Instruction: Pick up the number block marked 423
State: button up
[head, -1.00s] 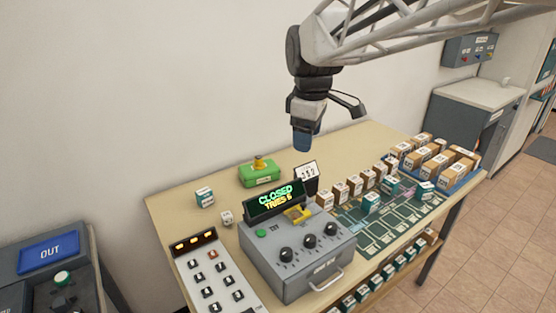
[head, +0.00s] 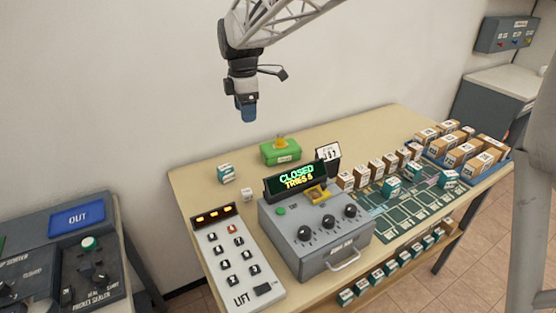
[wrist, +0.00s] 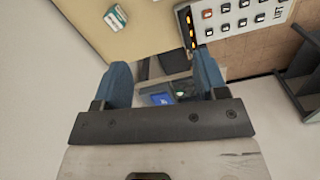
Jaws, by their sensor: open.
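Several teal-and-white number blocks are in the head view, but their digits are too small to read, so I cannot tell which is marked 423. One teal-and-white block (head: 225,173) stands alone at the table's back left; a similar block shows in the wrist view (wrist: 116,17). A small white block (head: 247,194) sits nearby. More teal blocks stand on the green mat, such as one at its back (head: 391,187), and along the lower shelf (head: 377,277). My gripper (head: 246,116) hangs above the table's back left, apart from everything. Its blue fingers (wrist: 163,76) are open with nothing between them.
A grey box (head: 318,240) with knobs has a display reading CLOSED, TRIES 5. Left of it is a LIFT keypad (head: 236,262); behind it, a green box (head: 281,153) and a number card (head: 328,154). Brown blocks (head: 462,155) crowd the right tray. The back left tabletop is fairly clear.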

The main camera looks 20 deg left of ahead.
send_over(248, 190)
jog(key=shift+n, duration=0.3)
notch_tip(248, 190, down, 24)
jog(key=shift+r, duration=0.2)
jog(key=shift+f, duration=1.35)
jog(key=shift+f, duration=2.55)
jog(key=c, duration=1)
jog(key=shift+r, duration=0.1)
